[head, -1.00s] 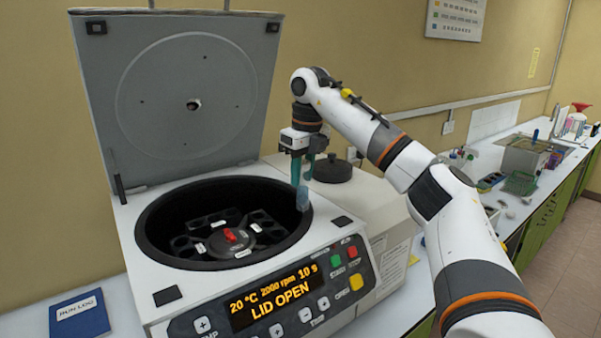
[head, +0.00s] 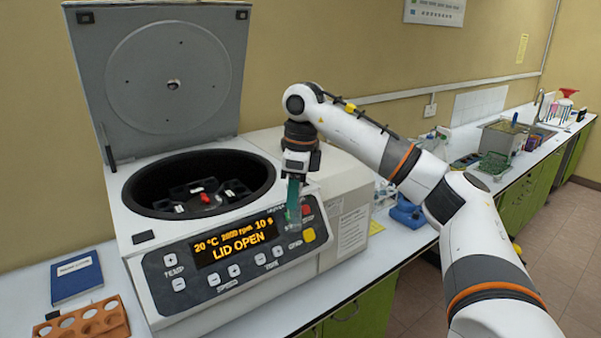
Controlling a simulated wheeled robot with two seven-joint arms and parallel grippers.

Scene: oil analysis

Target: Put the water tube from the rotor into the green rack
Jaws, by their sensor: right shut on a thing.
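My right gripper (head: 293,190) is shut on a tube (head: 292,214) that hangs below its teal fingers, in front of the centrifuge's control panel. The tube is small and partly hidden by the fingers, so its contents are hard to tell. The rotor (head: 218,203) with its red centre knob sits inside the open centrifuge bowl, to the left of the gripper. A green rack-like thing (head: 494,165) stands far to the right on the bench by the sink, too small to show its slots. My left gripper is not in view.
The centrifuge lid (head: 170,80) stands open behind the bowl. A blue item (head: 408,214) sits on the bench right of the centrifuge. An orange rack (head: 85,322) and a blue run-log book (head: 76,277) lie at the left. The grey bin (head: 503,138) stands behind the green thing.

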